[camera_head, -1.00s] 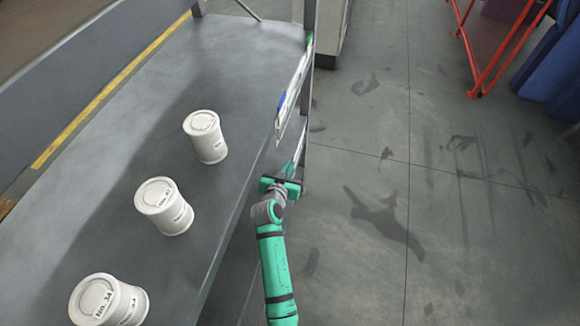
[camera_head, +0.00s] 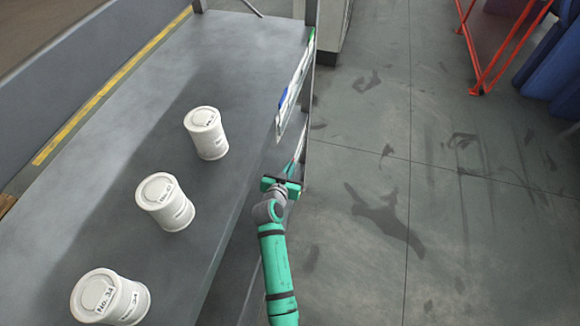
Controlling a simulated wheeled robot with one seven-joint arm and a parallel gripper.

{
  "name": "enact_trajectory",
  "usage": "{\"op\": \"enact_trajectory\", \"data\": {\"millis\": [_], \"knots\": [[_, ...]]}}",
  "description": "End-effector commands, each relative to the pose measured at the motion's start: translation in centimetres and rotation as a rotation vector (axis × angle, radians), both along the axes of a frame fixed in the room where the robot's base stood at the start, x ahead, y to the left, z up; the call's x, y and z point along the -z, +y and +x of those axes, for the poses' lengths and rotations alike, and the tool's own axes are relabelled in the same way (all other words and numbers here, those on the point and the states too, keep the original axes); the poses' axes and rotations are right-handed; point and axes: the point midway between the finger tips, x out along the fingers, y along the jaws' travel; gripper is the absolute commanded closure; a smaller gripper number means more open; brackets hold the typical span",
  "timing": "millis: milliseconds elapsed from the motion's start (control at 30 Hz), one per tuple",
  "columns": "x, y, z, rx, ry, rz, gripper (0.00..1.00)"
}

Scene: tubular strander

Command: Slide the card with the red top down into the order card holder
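The order card holder (camera_head: 294,85) appears as a narrow, pale strip on the end of the grey table, seen nearly edge-on. It has a green spot at its far end and a blue one near its near end. My gripper (camera_head: 283,185) is just below and nearer than the holder, beside the table edge. A thin pale upright piece (camera_head: 299,150) shows right beyond my gripper. I cannot tell whether it is a card in the fingers or part of the rack. No red top is visible on any card. The fingers are too small and hidden to read.
A dark post (camera_head: 311,15) rises at the far corner. Open floor (camera_head: 370,220) lies to the right, with red rails (camera_head: 470,55) beyond.

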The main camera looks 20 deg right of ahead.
Motion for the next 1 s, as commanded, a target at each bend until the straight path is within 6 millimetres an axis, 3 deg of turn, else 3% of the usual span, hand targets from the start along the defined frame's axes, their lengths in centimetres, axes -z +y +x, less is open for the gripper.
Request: {"op": "enact_trajectory", "data": {"millis": [200, 300, 667, 1000], "knots": [[0.5, 0.0, 0.0, 0.000, 0.001, 0.001, 1.00], [0.5, 0.0, 0.0, 0.000, 0.000, 0.000, 0.77], [0.4, 0.1, -0.3, 0.000, 0.000, 0.000, 0.76], [-1.6, 2.6, -4.3, 0.002, 0.000, -0.001, 0.76]]}}
